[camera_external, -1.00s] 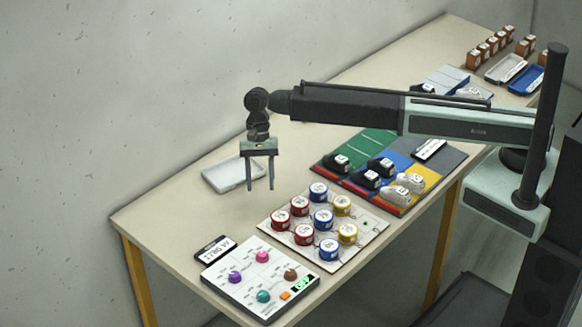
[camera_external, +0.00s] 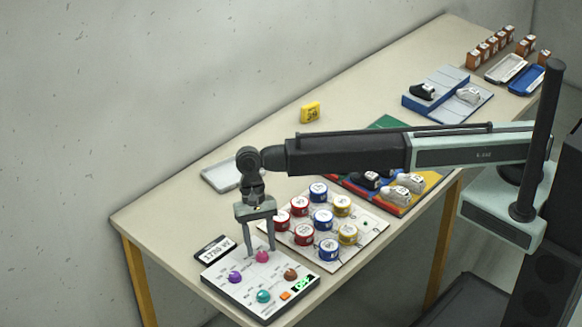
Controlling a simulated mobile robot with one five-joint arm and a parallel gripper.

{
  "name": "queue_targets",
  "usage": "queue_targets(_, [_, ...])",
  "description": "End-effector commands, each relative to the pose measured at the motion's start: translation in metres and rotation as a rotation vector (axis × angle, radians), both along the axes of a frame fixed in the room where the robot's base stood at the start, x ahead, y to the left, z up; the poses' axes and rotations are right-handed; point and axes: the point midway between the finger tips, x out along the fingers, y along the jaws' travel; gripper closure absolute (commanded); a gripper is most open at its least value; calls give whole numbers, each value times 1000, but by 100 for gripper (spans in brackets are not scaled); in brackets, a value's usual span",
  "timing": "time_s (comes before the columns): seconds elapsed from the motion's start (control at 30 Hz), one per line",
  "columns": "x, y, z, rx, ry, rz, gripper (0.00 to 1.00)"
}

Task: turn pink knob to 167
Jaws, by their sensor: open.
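The pink knob (camera_external: 262,257) stands at the back of a white control panel (camera_external: 238,287) near the table's front left end. My gripper (camera_external: 258,254) is open and points down, with its fingertips about the pink knob. One finger shows to the left of the knob and one to the right. I cannot tell whether they touch it. A small dark display (camera_external: 215,249) lies behind the panel; its text is too small to read surely.
The panel also carries a purple knob (camera_external: 235,277), a teal knob (camera_external: 263,296), a brown knob (camera_external: 290,274) and an orange button (camera_external: 285,295). A board (camera_external: 365,226) of red, blue and yellow round pieces lies to the right. A pale tray (camera_external: 220,177) and yellow block (camera_external: 310,112) sit behind.

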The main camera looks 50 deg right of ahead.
Motion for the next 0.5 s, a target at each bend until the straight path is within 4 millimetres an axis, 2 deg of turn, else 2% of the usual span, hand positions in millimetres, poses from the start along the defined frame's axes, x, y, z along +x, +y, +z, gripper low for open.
queue_targets(0.03, [-2, 1, -8, 0, 0, 0, 53])
queue_targets(0.27, [-2, 1, -6, 0, 0, 0, 53])
queue_targets(0.3, [-2, 1, -6, 0, 0, 0, 58])
queue_targets(0.43, [-2, 1, -5, 0, 0, 0, 94])
queue_targets(0.47, [-2, 1, -5, 0, 0, 0, 100])
queue_targets(0.5, [-2, 1, -5, 1, 0, 0, 100])
